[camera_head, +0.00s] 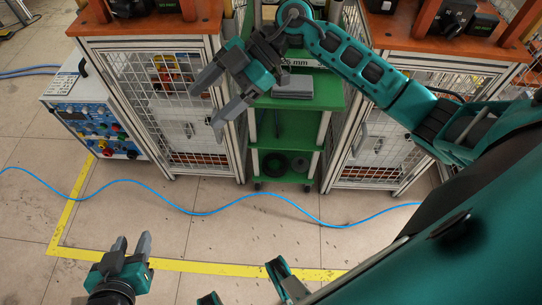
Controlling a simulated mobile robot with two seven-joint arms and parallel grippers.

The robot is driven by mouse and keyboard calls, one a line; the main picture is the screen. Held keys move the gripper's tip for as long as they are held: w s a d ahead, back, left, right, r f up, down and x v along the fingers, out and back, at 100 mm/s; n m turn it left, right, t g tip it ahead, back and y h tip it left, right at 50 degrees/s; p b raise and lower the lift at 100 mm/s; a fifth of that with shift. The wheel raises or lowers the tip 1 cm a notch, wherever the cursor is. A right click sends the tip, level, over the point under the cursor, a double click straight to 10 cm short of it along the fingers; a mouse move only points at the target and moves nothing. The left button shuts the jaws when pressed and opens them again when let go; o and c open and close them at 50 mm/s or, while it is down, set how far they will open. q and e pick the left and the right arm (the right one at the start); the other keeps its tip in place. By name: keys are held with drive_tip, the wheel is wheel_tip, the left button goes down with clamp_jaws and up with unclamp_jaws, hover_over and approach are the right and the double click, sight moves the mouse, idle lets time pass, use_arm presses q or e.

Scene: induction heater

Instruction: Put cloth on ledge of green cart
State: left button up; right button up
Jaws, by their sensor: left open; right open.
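The green cart (300,128) stands in the gap between two caged workbenches. A grey folded item that looks like the cloth (293,90) lies flat on the cart's upper green ledge (325,92). My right gripper (206,107) is open and empty. It is in front of the left workbench in the picture, to the left of the cloth and apart from it, with its fingers pointing left and down. My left gripper (132,246) is open and empty, low at the left over the floor, far from the cart.
The left workbench (165,110) and right workbench (385,150) flank the cart closely. A control box (95,125) stands at far left. Dark rings (275,164) lie on the cart's lower shelf. A blue cable (215,212) crosses the floor; the floor in front is otherwise mostly clear.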

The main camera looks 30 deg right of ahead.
drive_tip(key=s+a+r+m+t+y, duration=0.1)
drive_tip(key=a+r+m+t+y, duration=0.2)
drive_tip(key=a+r+t+y, duration=0.35)
drive_tip(key=s+d+f+m+t+h, duration=0.1)
drive_tip(key=d+f+m+t+h, duration=0.95)
drive_tip(key=f+m+h, duration=0.3)
drive_tip(key=s+d+f+m+g+h, duration=0.1)
drive_tip(key=s+f+g+h, duration=0.1)
drive_tip(key=s+f+g, duration=0.6)
use_arm(q)
drive_tip(key=shift+y, duration=0.4)
drive_tip(key=r+p, duration=0.1)
drive_tip(key=p, duration=0.1)
drive_tip(key=s+a+r+p, duration=0.1)
drive_tip(key=p, duration=0.2)
drive_tip(key=a+r+p, duration=0.1)
drive_tip(key=r+p, duration=0.1)
drive_tip(key=shift+s+a+p, duration=0.15)
drive_tip(key=shift+a+p, duration=0.05)
drive_tip(key=shift+p, duration=0.1)
use_arm(e)
drive_tip(key=shift+t+h, duration=0.3)
drive_tip(key=shift+t, duration=0.6)
drive_tip(key=s+d+r, duration=0.1)
drive_tip(key=s+d, duration=0.1)
drive_tip(key=shift+s+d+r, duration=0.2)
drive_tip(key=shift+d+r, duration=0.15)
drive_tip(key=shift+d, duration=0.05)
